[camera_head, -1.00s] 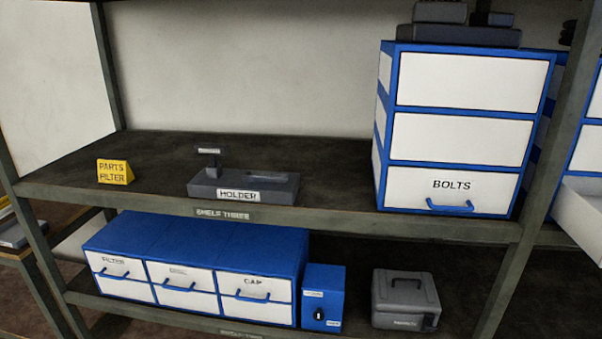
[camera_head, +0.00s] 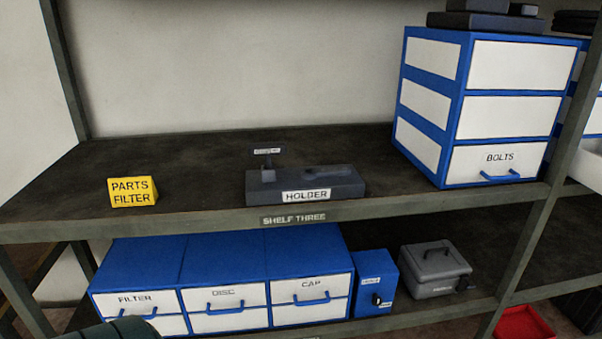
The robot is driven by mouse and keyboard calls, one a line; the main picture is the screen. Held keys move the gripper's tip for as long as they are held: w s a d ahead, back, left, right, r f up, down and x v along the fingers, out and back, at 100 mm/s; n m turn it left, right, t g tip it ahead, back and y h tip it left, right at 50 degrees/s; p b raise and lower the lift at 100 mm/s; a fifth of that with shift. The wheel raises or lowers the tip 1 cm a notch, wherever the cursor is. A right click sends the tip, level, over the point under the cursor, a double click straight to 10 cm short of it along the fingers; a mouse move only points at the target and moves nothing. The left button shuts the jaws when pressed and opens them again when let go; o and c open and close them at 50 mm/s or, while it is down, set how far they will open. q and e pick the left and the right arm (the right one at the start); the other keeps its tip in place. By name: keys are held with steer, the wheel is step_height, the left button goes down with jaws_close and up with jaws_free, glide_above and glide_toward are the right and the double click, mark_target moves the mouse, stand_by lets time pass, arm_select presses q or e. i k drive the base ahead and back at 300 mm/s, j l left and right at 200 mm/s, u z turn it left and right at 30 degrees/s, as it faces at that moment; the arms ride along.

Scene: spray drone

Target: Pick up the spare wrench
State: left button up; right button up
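I cannot make out a wrench for certain. A dark grey block labelled HOLDER (camera_head: 345,186) sits on the shelf marked SHELF THREE. A short upright piece (camera_head: 268,166) with a small pale label on top, too small to read, stands at its left end. A dark low shape or recess (camera_head: 325,172) shows on its right part, and I cannot tell what it is. Neither gripper is in view. A dark rounded part at the bottom left edge may be mine.
A yellow PARTS FILTER sign (camera_head: 133,192) stands left of the holder. A blue and white BOLTS drawer unit (camera_head: 455,110) is at right. Below are blue FILTER, DISC and CAP drawers (camera_head: 225,262), a small blue box (camera_head: 375,283) and a grey case (camera_head: 436,270). The shelf around the holder is bare.

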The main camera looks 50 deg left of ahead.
mark_target(307, 173)
steer(key=k+j, duration=0.4)
steer(key=j, duration=0.15)
steer(key=k+j, duration=0.4)
steer(key=j, duration=0.15)
steer(key=k+j, duration=0.35)
steer(key=j, duration=0.15)
steer(key=j+z, duration=0.05)
